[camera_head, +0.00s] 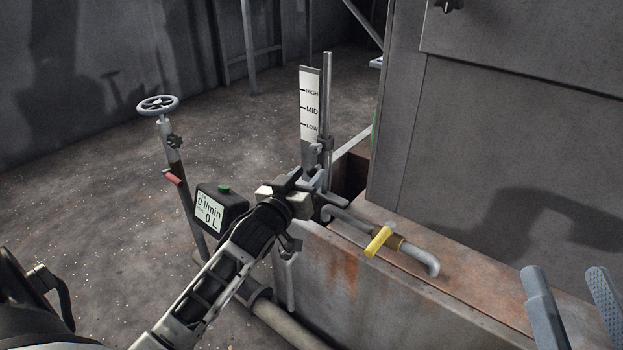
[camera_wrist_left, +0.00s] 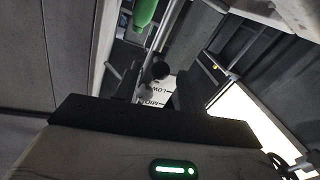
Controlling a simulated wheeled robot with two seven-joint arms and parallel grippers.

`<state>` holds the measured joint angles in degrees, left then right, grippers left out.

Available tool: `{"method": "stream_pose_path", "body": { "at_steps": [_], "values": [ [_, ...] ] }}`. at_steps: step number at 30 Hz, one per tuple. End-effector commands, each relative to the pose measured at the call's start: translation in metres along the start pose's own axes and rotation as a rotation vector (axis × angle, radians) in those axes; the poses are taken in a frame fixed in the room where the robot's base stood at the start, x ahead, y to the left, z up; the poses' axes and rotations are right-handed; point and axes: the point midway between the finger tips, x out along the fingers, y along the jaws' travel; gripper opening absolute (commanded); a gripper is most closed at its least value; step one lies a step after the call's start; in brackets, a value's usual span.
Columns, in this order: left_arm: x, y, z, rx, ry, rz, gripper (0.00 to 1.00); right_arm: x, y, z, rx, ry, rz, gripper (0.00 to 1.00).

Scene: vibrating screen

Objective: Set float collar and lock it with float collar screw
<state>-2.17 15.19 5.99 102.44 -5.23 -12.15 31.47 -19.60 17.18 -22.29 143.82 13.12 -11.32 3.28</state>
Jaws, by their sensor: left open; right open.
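A thin vertical rod (camera_head: 327,90) stands beside a white level scale (camera_head: 310,105) marked HIGH, MID and LOW. A small grey fitting on the rod near LOW, which looks like the float collar (camera_head: 325,144), sits just above my left gripper (camera_head: 312,180). My left gripper is open, at the foot of the scale. In the left wrist view a dark round knob (camera_wrist_left: 161,70), possibly the float collar screw, shows between the fingers, in front of the scale (camera_wrist_left: 154,92). Contact cannot be told. My right gripper (camera_head: 572,288) is open and empty at the lower right.
A rusty tank ledge (camera_head: 470,280) carries a pipe with a yellow valve handle (camera_head: 378,241). A large grey panel (camera_head: 510,150) stands behind it. A flow meter (camera_head: 219,209) and a handwheel valve (camera_head: 157,105) stand left of my left arm. A green object (camera_wrist_left: 144,12) shows in the wrist view.

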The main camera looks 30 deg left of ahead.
Motion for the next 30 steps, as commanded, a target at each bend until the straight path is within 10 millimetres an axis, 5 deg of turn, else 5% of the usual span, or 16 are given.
{"method": "stream_pose_path", "body": {
  "at_steps": [6, 16, 17, 21, 27, 30],
  "values": [
    [0.023, 0.0, 0.001, 0.001, 0.0, 0.001, 0.41, 0.003, -0.003, -0.015, -0.107, 0.104, -0.034, 0.59],
    [0.026, 0.0, 0.0, 0.0, -0.001, 0.0, 0.41, 0.004, -0.003, -0.019, -0.127, 0.124, -0.039, 0.59],
    [0.026, 0.0, 0.0, 0.0, -0.001, 0.0, 0.38, 0.004, -0.003, -0.019, -0.126, 0.124, -0.039, 0.59],
    [0.026, -0.001, 0.0, 0.0, -0.001, -0.001, 0.0, 0.004, -0.003, -0.019, -0.126, 0.124, -0.039, 0.59],
    [0.026, -0.001, -0.004, 0.0, -0.002, -0.003, 0.0, 0.005, -0.004, -0.021, -0.108, 0.111, -0.038, 0.59],
    [0.026, 0.001, -0.015, -0.001, -0.003, -0.005, 0.0, 0.0, 0.0, -0.002, 0.018, -0.02, 0.01, 0.59]
  ]
}}
